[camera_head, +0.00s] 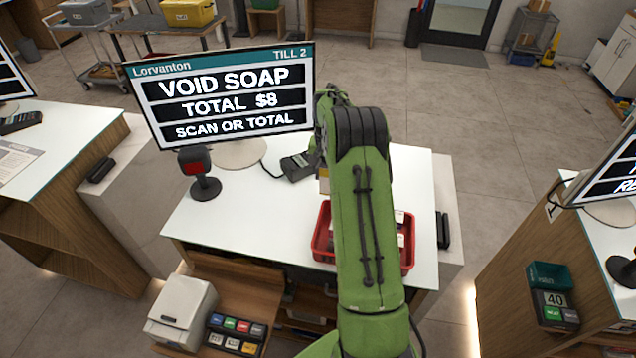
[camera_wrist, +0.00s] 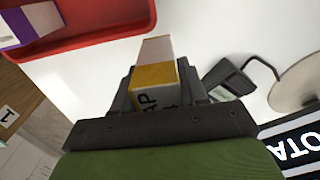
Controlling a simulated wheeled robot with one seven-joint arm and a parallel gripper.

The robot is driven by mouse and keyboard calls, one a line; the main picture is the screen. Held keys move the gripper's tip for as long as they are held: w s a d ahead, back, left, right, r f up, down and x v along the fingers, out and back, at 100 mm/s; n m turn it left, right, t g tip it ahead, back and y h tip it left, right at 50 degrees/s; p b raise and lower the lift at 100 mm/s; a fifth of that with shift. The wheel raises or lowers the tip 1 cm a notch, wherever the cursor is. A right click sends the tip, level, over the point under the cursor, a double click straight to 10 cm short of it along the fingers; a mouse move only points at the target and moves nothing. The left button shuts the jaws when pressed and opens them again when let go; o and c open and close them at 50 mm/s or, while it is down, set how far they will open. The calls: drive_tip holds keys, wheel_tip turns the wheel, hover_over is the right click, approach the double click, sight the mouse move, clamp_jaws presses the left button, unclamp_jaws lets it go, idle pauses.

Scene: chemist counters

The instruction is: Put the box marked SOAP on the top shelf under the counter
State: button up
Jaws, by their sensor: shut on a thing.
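My gripper (camera_wrist: 157,84) is shut on a white and yellow box (camera_wrist: 154,73) in the wrist view. The letters "AP" show on its side, and the rest of the marking is hidden by the jaws. In the head view my green arm covers the gripper, and only a sliver of the box (camera_head: 323,182) shows at the arm's left edge, over the white counter (camera_head: 240,215). Below the counter's front are wooden shelving (camera_head: 255,283) and drawers, partly hidden by my arm; I cannot tell the shelf levels clearly.
A red tray (camera_head: 322,240) with several boxes sits on the counter, partly behind my arm. A till screen (camera_head: 225,95) reads "VOID SOAP". A scanner (camera_head: 202,178) and card reader (camera_head: 298,166) stand nearby. A printer (camera_head: 182,312) and coloured keys (camera_head: 235,330) are at the lower left.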

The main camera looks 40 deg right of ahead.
sight(327, 189)
wheel_tip(327, 189, down, 7)
drive_tip(key=shift+w+r+p, duration=0.1)
drive_tip(key=shift+p, duration=0.25)
drive_tip(key=shift+r, duration=0.1)
drive_tip(key=shift+f+b, duration=0.3)
drive_tip(key=shift+f, duration=0.05)
drive_tip(key=o, duration=1.1)
drive_tip(key=shift+r, duration=0.1)
